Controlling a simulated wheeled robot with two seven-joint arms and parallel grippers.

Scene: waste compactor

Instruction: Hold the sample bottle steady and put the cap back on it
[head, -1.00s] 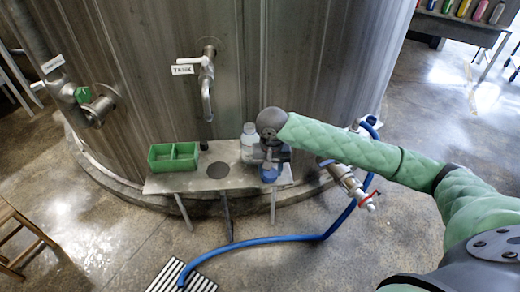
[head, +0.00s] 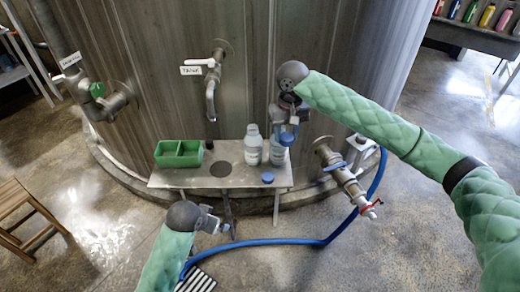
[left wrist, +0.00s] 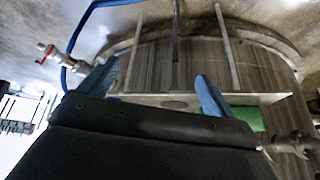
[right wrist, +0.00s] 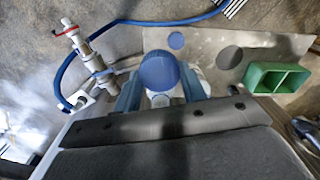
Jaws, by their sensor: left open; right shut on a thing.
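Two pale sample bottles stand side by side near the right end of the metal shelf (head: 200,178). The left bottle (head: 253,150) has a pale top with no blue on it. The right bottle (head: 276,155) stands below my right gripper (head: 288,125), which is shut on a blue cap (head: 287,139). The cap also shows between the fingers in the right wrist view (right wrist: 159,70). It overlaps the right bottle's top; I cannot tell whether they touch. A flat blue disc (head: 267,177) lies on the shelf's front edge. My left gripper (head: 214,224) is open and empty, in front of and below the shelf.
A green two-part tray (head: 179,160) sits on the shelf's left, beside a dark round spot (head: 220,169). A labelled tap (head: 211,85) projects from the tank above. A valve (head: 345,180) and blue hose (head: 300,241) are to the right and below.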

